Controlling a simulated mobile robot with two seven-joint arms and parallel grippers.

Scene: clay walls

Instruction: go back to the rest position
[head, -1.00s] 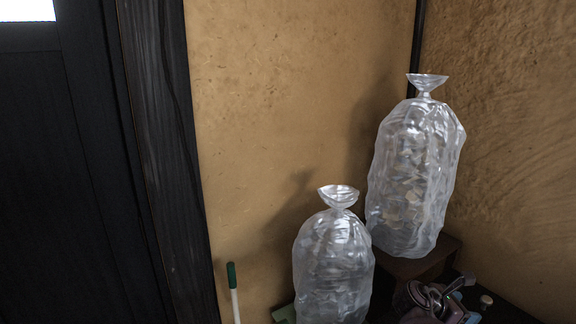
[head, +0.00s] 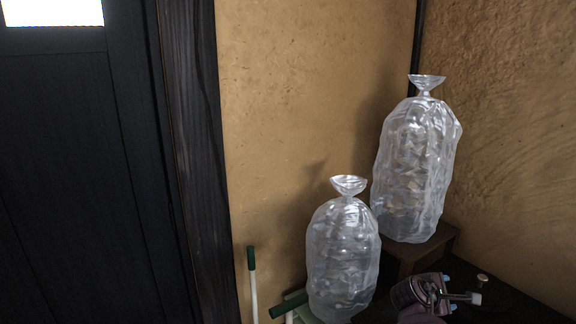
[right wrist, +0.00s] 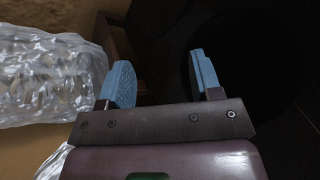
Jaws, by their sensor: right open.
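My right gripper (head: 462,288) shows at the lower right of the head view, low over a dark surface and to the right of the front plastic bag. In the right wrist view its two blue fingers (right wrist: 160,80) stand wide apart with nothing between them. A clear plastic bag (right wrist: 45,75) lies to the left of the fingers in that view, apart from them. My left gripper is not in the head view.
A tied clear bag (head: 342,255) stands low in front. A second tied bag (head: 412,175) stands on a brown wooden stand (head: 432,248) in the wall corner. Green-tipped handles (head: 252,260) lean at the left. A dark door (head: 70,180) fills the left side.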

